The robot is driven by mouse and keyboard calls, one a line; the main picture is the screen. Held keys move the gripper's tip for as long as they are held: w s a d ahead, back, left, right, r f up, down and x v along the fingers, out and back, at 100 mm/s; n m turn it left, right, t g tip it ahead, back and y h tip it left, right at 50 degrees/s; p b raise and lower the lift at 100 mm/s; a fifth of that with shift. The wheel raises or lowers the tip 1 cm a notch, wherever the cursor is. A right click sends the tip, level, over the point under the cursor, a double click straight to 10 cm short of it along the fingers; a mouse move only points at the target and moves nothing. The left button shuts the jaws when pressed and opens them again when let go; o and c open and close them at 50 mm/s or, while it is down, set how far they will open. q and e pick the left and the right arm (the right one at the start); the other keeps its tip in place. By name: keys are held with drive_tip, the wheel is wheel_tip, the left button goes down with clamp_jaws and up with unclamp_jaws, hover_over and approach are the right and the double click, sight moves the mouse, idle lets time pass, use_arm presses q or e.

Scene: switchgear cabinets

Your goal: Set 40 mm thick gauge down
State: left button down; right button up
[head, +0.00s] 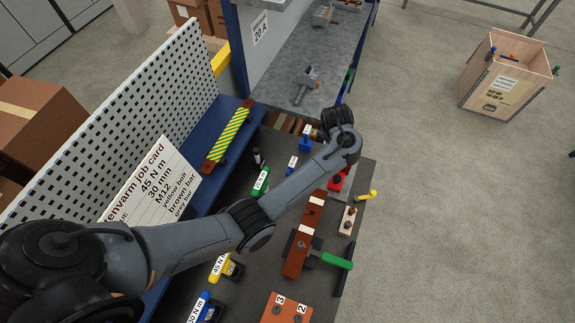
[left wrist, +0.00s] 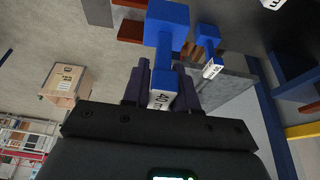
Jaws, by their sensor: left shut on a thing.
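The 40 mm gauge is a blue block (left wrist: 167,48) with a narrower neck and a white label reading "40 m…". In the left wrist view my left gripper (left wrist: 160,92) is shut on its labelled end, with dark fingers on either side. A second, smaller-looking blue piece (left wrist: 208,36) with a white label is beside it, apart from the fingers. In the head view, my left wrist (head: 340,125) is over the far part of the dark bench, and its fingertips are mostly hidden. A blue piece (head: 305,143) shows just left of it. My right gripper is not in view.
The bench holds a green labelled tool (head: 261,181), a brown bar (head: 316,215), a green-handled tool (head: 335,260), a yellow labelled tool (head: 219,266) and a number plate (head: 286,308). A pegboard (head: 150,110) stands left. A wooden crate (head: 508,75) is on open floor.

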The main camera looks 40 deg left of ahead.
use_arm(q)
drive_tip(key=shift+w, duration=0.4)
drive_tip(key=shift+a+f, duration=0.2)
drive_tip(key=shift+a, duration=0.1)
drive_tip(key=s+a+f+b, duration=0.1)
drive_tip(key=s+a+f, duration=0.3)
drive_tip(key=a+f, duration=0.5)
drive_tip(key=shift+s+a+f+b, duration=0.25)
drive_tip(key=shift+a+f+b, duration=0.15)
drive_tip(key=shift+f, duration=0.2)
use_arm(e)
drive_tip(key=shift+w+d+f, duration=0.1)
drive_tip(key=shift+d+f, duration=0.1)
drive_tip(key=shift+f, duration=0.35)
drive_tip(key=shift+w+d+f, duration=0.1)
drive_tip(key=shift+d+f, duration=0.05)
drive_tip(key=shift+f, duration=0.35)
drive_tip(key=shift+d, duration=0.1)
use_arm(q)
drive_tip(key=shift+f, duration=0.2)
drive_tip(key=c, duration=0.9)
unclamp_jaws()
